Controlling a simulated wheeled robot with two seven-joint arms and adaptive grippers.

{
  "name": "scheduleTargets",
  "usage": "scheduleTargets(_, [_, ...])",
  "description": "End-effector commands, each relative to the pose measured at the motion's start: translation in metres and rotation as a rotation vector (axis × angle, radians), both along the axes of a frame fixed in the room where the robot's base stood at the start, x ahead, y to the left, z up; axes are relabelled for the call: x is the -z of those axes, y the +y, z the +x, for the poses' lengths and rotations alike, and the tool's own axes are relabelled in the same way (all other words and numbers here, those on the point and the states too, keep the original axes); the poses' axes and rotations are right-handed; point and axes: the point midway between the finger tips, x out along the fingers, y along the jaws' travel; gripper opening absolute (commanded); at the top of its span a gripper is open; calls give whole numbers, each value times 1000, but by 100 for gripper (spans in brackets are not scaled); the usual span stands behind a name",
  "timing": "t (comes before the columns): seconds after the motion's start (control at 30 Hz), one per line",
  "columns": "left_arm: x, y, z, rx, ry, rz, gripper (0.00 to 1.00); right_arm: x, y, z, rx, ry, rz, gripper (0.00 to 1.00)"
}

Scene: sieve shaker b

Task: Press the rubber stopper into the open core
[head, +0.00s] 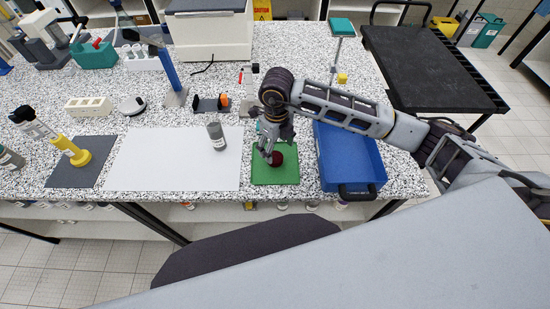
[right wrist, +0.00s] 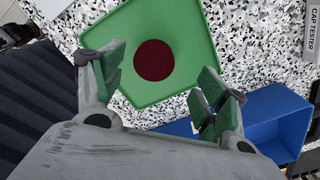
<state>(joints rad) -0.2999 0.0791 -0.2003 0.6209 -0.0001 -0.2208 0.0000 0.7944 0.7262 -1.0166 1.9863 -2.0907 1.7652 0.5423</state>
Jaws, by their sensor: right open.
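A dark red round piece, likely the rubber stopper (head: 277,158), lies on a green mat (head: 262,177). In the right wrist view the stopper (right wrist: 154,60) is a plain disc on the green mat (right wrist: 185,15). My right gripper (head: 268,144) is open above it, its green-padded fingers spread on either side in the right wrist view (right wrist: 162,68). The stopper is not gripped; I cannot tell the exact gap. A grey labelled cylinder (head: 216,136) stands upright on a white sheet (head: 170,168); I cannot tell whether it is the open core. My left gripper is out of view.
A blue tray (head: 345,160) sits right of the green mat, under my right forearm. A yellow-based tool (head: 74,152) stands on a dark mat (head: 65,178) at the left. A blue upright stand (head: 172,78) rises behind the sheet. Most of the white sheet is clear.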

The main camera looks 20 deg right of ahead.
Motion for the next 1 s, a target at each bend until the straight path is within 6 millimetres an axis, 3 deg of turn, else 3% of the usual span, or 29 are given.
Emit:
scheduleTargets(0.43, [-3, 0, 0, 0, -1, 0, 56, 5, 1, -1, 0, 1, 0, 74])
scheduleTargets(1.0, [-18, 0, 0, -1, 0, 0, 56, 52, 6, -5, 0, 0, 0, 74])
